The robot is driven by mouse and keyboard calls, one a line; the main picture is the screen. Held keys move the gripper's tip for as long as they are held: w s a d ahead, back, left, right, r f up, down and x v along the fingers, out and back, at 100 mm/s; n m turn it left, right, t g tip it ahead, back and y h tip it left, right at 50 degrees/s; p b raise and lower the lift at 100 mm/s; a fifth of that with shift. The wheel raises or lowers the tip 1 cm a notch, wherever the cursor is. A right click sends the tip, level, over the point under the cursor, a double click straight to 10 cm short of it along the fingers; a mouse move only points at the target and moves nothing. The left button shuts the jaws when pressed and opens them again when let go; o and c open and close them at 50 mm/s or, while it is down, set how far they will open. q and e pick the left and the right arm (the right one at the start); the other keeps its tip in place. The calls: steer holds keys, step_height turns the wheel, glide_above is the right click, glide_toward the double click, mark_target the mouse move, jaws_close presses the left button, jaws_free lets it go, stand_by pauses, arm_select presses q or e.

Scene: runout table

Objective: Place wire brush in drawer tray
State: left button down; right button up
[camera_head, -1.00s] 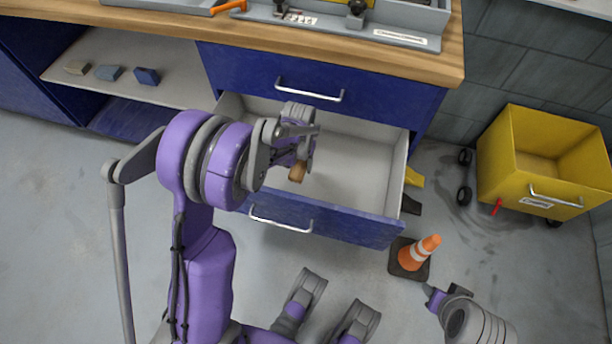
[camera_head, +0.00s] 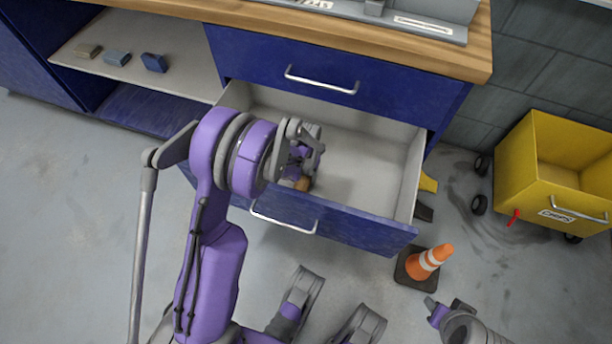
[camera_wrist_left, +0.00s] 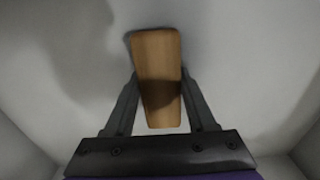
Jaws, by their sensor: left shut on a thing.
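The wire brush shows as a wooden block (camera_wrist_left: 158,75) between the fingers of my left gripper (camera_wrist_left: 159,95) in the left wrist view. In the head view only a small brown part of the brush (camera_head: 302,184) shows below my left gripper (camera_head: 304,172). That gripper is shut on it, inside the outline of the open drawer tray (camera_head: 365,168). The pale tray floor fills the wrist view behind the brush; I cannot tell whether they touch. The bristles are hidden. My right gripper (camera_head: 435,308) is low at the right, away from the drawer, its jaws unclear.
A closed blue drawer (camera_head: 400,98) with a metal handle sits above the tray. Several small blocks lie on the shelf (camera_head: 188,82) at left. An orange cone (camera_head: 430,258) and a yellow cart (camera_head: 545,165) stand on the floor at right.

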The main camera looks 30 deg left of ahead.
arm_select(q)
steer(key=c, duration=0.7)
jaws_free()
steer(key=shift+f, duration=0.15)
steer(key=o, duration=0.5)
steer(key=shift+r, duration=0.6)
step_height(320, 180, up, 11)
steer(key=p, duration=0.3)
steer(key=shift+r, duration=0.2)
